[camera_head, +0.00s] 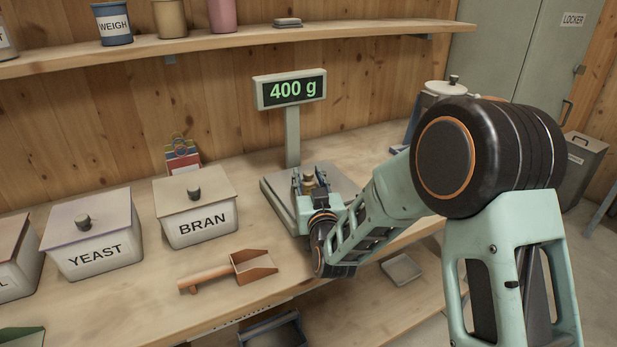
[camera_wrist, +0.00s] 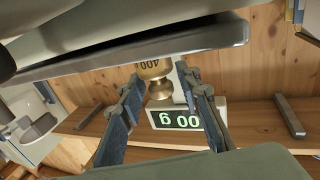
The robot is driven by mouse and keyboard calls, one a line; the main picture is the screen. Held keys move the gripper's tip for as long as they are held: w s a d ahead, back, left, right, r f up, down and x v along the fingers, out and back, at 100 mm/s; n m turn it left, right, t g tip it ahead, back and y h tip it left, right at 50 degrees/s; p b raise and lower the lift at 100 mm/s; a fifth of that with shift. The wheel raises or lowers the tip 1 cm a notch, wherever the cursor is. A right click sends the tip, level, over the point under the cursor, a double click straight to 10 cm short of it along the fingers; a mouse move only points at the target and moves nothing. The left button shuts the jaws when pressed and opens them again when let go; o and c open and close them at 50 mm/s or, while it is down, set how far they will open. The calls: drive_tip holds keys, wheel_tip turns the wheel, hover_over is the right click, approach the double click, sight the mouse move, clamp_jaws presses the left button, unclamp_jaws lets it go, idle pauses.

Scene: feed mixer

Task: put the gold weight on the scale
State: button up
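The gold weight (camera_head: 308,183) stands upright on the plate of the scale (camera_head: 278,208), partly hidden by my gripper. The scale's display (camera_head: 290,89) reads 400 g. My gripper (camera_head: 312,180) is over the front of the plate, with a finger on either side of the weight. In the wrist view, which is upside down, the gold weight (camera_wrist: 154,72) shows its "400" mark and its knob lies between the fingertips. My gripper (camera_wrist: 158,88) is open there, with narrow gaps visible between the fingers and the knob.
Left of the scale stand the BRAN bin (camera_head: 196,208) and the YEAST bin (camera_head: 92,235). A scoop (camera_head: 232,270) lies on the bench (camera_head: 165,285) before the BRAN bin. A shelf (camera_head: 230,37) runs above. A white lidded pot (camera_head: 446,88) stands behind my arm.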

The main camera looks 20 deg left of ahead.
drive_tip(key=shift+r, duration=0.1)
drive_tip(key=shift+r+p, duration=0.15)
drive_tip(key=shift+p, duration=0.2)
drive_tip(key=b+v, duration=0.1)
drive_tip(key=v, duration=1.1)
